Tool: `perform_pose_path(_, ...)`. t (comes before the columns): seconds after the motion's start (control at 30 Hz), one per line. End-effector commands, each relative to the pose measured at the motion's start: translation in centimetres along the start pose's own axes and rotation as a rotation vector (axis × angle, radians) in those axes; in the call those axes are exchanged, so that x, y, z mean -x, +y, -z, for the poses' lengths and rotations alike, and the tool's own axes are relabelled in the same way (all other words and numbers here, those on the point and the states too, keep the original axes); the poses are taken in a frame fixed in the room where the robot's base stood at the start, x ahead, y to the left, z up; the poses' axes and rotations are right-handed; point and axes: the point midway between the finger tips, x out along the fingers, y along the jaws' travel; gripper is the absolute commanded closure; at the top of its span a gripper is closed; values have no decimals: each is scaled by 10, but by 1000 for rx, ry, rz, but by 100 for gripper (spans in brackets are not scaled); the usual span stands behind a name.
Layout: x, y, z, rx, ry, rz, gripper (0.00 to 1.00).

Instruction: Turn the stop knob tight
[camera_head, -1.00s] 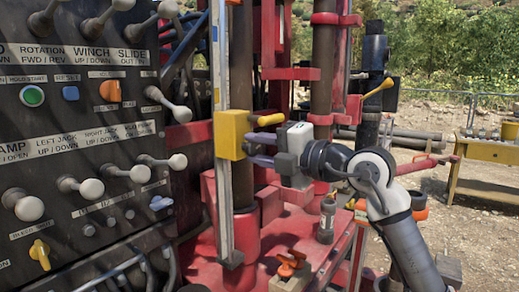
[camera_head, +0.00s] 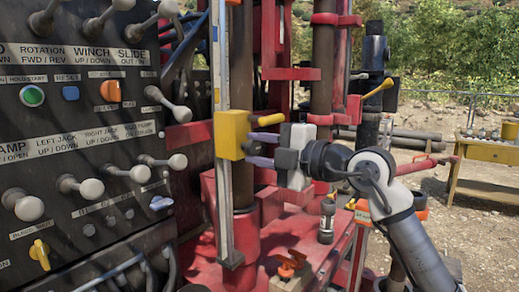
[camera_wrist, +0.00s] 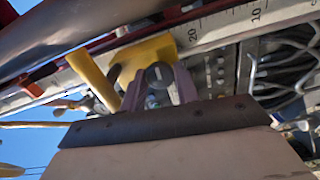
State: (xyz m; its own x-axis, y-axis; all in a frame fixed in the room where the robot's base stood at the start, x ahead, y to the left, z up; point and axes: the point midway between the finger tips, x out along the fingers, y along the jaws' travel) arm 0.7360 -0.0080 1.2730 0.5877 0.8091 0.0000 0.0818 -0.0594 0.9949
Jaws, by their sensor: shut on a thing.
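The yellow stop block (camera_head: 229,136) sits on the upright scale rail (camera_head: 220,95), with a yellow bar handle (camera_head: 268,120) sticking out to the right. My gripper (camera_head: 256,156) reaches it from the right, its purple fingers at the block's face just below the bar. In the wrist view the round, dark grey stop knob (camera_wrist: 158,74) with a slotted face lies between the two fingertips (camera_wrist: 159,84). The fingers are shut on the knob. The yellow bar (camera_wrist: 93,80) is to the left of the fingers there. In the head view the knob is mostly hidden by the fingers.
A control panel (camera_head: 75,130) with several levers stands on the left. Red rig columns (camera_head: 322,75) rise behind my gripper, and a yellow-handled lever (camera_head: 378,88) is to the right. A yellow table (camera_head: 488,150) stands far right on open gravel.

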Motion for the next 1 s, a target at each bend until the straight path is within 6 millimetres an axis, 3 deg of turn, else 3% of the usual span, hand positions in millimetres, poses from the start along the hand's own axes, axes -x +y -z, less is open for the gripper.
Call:
perform_pose_path(0.07,1,1,-1,0,-3,-3,92)
perform_pose_path(0.1,1,1,-1,1,-3,-3,66)
perform_pose_path(0.23,1,1,-1,1,-2,-2,48)
perform_pose_path(0.57,6,-1,-1,1,-2,-1,48)
perform_pose_path(0.67,19,-2,-2,0,-4,-1,48)
perform_pose_path(1.0,96,-2,-2,0,-6,-3,48)
